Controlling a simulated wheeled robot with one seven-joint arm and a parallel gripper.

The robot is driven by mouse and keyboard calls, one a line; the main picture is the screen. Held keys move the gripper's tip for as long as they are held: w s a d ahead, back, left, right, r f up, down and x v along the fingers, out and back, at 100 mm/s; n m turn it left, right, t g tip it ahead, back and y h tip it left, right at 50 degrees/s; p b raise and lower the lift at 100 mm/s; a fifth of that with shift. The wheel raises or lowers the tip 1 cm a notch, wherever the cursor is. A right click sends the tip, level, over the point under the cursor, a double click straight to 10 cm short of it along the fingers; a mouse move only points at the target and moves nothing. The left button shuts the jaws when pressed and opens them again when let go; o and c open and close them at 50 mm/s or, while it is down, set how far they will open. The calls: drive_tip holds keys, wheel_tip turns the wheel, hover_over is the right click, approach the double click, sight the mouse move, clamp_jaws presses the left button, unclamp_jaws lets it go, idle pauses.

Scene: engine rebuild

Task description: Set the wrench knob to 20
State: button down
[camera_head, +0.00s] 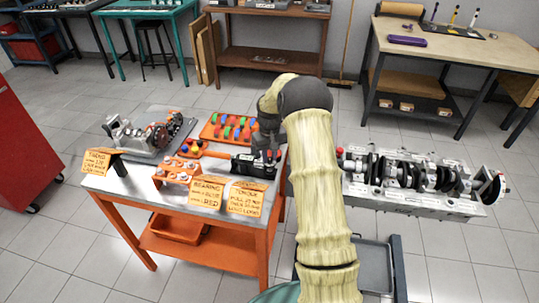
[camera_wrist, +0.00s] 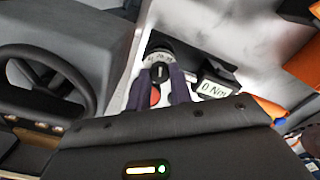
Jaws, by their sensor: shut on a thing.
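The wrench (camera_head: 252,166) lies at the right side of the orange-framed work table, under my arm. In the wrist view its dark round knob (camera_wrist: 160,70) carries a ring of small white numbers, too small to read surely. My gripper (camera_wrist: 160,80) is shut on the knob, with one dark finger on each side. A red spot (camera_wrist: 155,97) shows between the fingers. A small display (camera_wrist: 214,88) beside the knob reads 0 Nm. In the head view my gripper (camera_head: 266,150) is at the wrench, and my arm hides part of it.
On the table (camera_head: 140,190) are an orange tray of coloured parts (camera_head: 228,128), a grey mechanical assembly (camera_head: 150,135) and orange note cards (camera_head: 245,198). An engine block with a crankshaft (camera_head: 420,180) stands to the right of my arm. In the wrist view a dark wheel (camera_wrist: 45,85) is at left.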

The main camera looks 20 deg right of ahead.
sight(269, 158)
drive_tip(key=c, duration=1.2)
unclamp_jaws()
drive_tip(key=shift+c, duration=0.2)
wheel_tip(269, 158, up, 17)
drive_tip(key=b, duration=0.1)
drive_tip(key=shift+r, duration=0.2)
drive_tip(key=s+a+f+t+p, duration=0.1)
drive_tip(key=s+a, duration=0.3)
drive_tip(key=s, duration=0.5)
drive_tip(key=s+a+f, duration=0.1)
drive_tip(key=s+a, duration=0.3)
drive_tip(key=s, duration=0.6)
drive_tip(key=s+a+f+t+p, duration=0.1)
drive_tip(key=s+a, duration=0.3)
drive_tip(key=s, duration=0.6)
drive_tip(key=shift+a+f+t+p, duration=0.2)
drive_tip(key=shift+t+p, duration=0.1)
drive_tip(key=shift+p, duration=0.05)
